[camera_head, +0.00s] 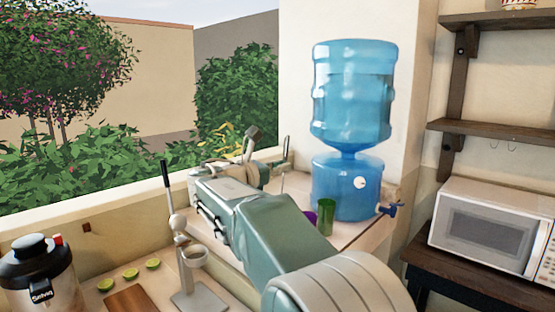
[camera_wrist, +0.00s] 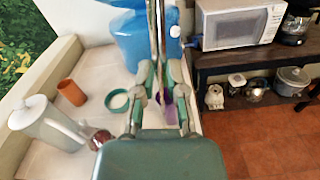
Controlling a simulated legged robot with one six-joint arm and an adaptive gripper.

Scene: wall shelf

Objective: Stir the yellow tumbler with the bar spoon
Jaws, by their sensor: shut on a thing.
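In the wrist view my gripper (camera_wrist: 160,72) is shut on the bar spoon (camera_wrist: 155,40), a thin metal shaft. The spoon stands nearly upright between the fingers and runs past the top edge of the picture. Its lower end is hard to make out. Just beyond the fingers is a purple cup (camera_wrist: 167,112), partly hidden by them; it also shows in the head view (camera_head: 310,217). I cannot make out a clearly yellow tumbler in either view. An orange-brown cup (camera_wrist: 71,92) stands to the left on the counter. In the head view my arm hides most of the gripper.
A blue water dispenser (camera_head: 350,185) stands beyond the gripper, with a green cup (camera_head: 326,218) beside it. A lever press (camera_head: 182,262) stands near my arm. A microwave (camera_head: 492,228) is at right.

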